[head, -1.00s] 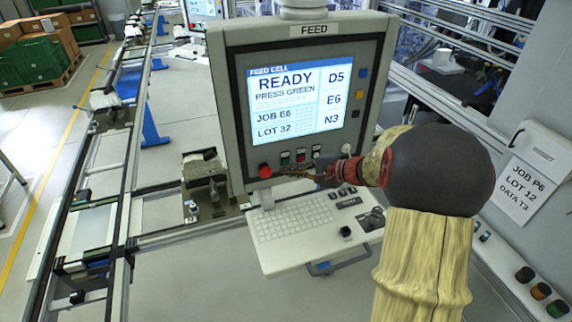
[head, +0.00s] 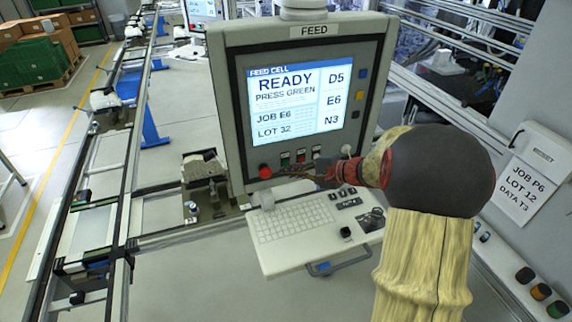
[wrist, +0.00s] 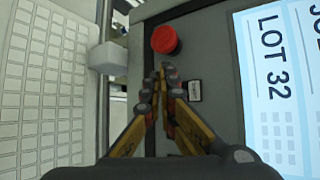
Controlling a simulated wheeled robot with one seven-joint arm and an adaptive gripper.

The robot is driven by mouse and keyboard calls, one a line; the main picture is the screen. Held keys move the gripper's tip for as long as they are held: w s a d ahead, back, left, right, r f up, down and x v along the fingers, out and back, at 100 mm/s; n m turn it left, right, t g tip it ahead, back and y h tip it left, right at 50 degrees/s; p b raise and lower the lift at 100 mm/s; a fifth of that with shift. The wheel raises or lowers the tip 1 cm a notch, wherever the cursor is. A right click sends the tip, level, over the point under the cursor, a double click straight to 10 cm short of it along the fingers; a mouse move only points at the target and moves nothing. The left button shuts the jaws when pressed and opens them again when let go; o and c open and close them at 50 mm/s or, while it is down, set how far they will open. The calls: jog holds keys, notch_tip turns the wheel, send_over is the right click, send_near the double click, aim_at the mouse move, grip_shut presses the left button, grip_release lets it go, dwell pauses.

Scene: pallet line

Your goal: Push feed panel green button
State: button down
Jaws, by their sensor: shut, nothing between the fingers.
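The feed panel (head: 222,95) stands upright with its screen reading READY, PRESS GREEN. Its small green button (head: 285,159) is in the row below the screen, right of the red mushroom button (head: 265,171). My gripper (head: 282,172) is shut and empty, its fingertips just below the green button in the head view. In the wrist view the shut fingertips (wrist: 166,68) point at the panel face, below the red mushroom button (wrist: 165,39) and beside a small label (wrist: 194,90). The green button is not visible there. I cannot tell whether the tips touch the panel.
A keyboard shelf (head: 290,222) juts out below the panel and also shows in the wrist view (wrist: 45,85). Conveyor rails (head: 120,220) run on the left. A grey box with a hanging sheet (head: 520,185) is at the right.

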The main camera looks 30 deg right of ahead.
jog(key=shift+w, duration=0.1)
jog(key=shift+w+d+b, duration=0.1)
jog(key=shift+w+b, duration=0.25)
jog(key=shift+b, duration=0.15)
jog(key=shift+w+d+b, duration=0.15)
jog(key=shift+w+b, duration=0.2)
jog(key=shift+w, duration=0.1)
dwell(0.9)
jog(key=shift+s, duration=0.1)
jog(key=shift+s+a+b, duration=0.25)
jog(key=shift+s+b, duration=0.2)
jog(key=shift+s, duration=0.35)
jog(key=s, duration=0.2)
jog(key=s+a+b, duration=0.1)
jog(key=s, duration=0.2)
jog(key=shift+a, duration=0.1)
jog(key=shift+w, duration=0.1)
dwell(0.9)
